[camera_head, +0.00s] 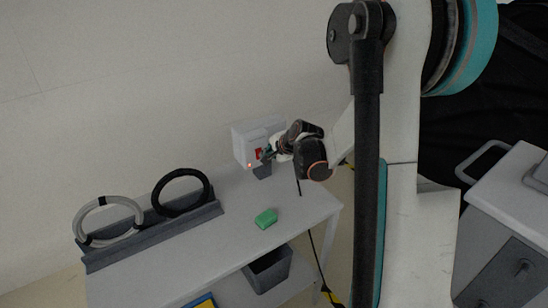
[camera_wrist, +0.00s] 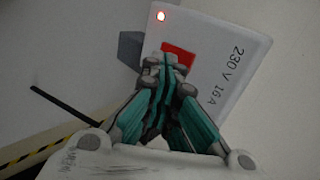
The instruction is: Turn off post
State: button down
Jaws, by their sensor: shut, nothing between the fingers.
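The post is a white box (camera_head: 242,146) on the wall at the back of the table. It also fills the upper right of the wrist view (camera_wrist: 232,50), tilted, with "230 V 16 A" printed on it. A small red light (camera_wrist: 160,16) glows at its corner. A red switch (camera_wrist: 178,52) sits on its face. My gripper (camera_wrist: 168,68) is shut and empty, its tips over the lower part of the red switch. I cannot tell whether they touch it. In the head view my gripper (camera_head: 267,153) is right in front of the box, hiding part of the switch.
A grey table (camera_head: 225,240) stands below, with a green block (camera_head: 266,218) and a rack (camera_head: 150,236) holding a grey ring (camera_head: 84,214) and a black ring (camera_head: 207,188). A dark bin (camera_head: 268,270) is underneath. A grey cart (camera_head: 500,215) stands at right.

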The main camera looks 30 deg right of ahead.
jog(key=shift+w+f, duration=0.2)
jog(key=shift+w, duration=0.15)
jog(key=shift+w+f+t+b, duration=0.25)
jog(key=shift+t+b, duration=0.25)
jog(key=shift+b, duration=0.3)
jog(key=shift+r, duration=0.15)
jog(key=shift+r+p, duration=0.5)
jog(key=shift+r, duration=0.15)
jog(key=shift+s+r, duration=0.1)
